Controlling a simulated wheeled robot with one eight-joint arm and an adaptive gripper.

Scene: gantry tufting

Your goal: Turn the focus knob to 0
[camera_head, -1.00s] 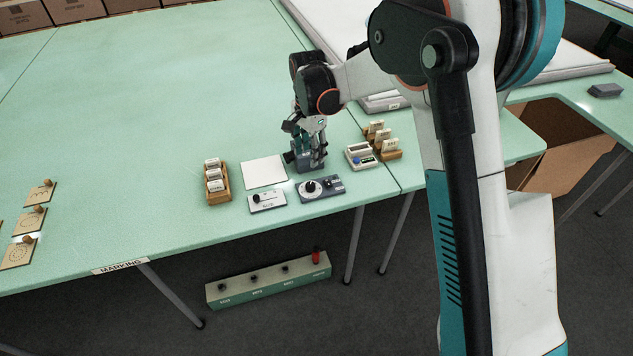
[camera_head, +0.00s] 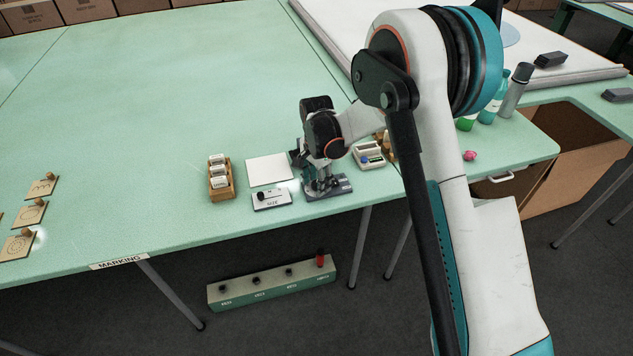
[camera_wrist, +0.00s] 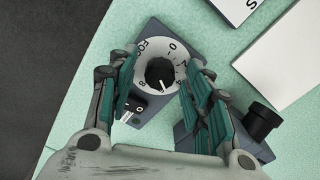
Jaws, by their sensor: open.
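The focus knob (camera_wrist: 160,73) is a black round knob on a white dial (camera_wrist: 147,52) with dark marks, set on a grey-blue box (camera_wrist: 152,28). I cannot tell whether the fingers touch the knob. In the head view my gripper (camera_head: 320,183) is over the grey box (camera_head: 338,188), hiding the knob.
A white SIZE plate (camera_head: 271,200) and a blank white card (camera_head: 269,169) lie to the left. A wooden holder with cards (camera_head: 221,182) stands farther left. A pale box with a blue button (camera_head: 369,157) is close on the right. The table's front edge is near.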

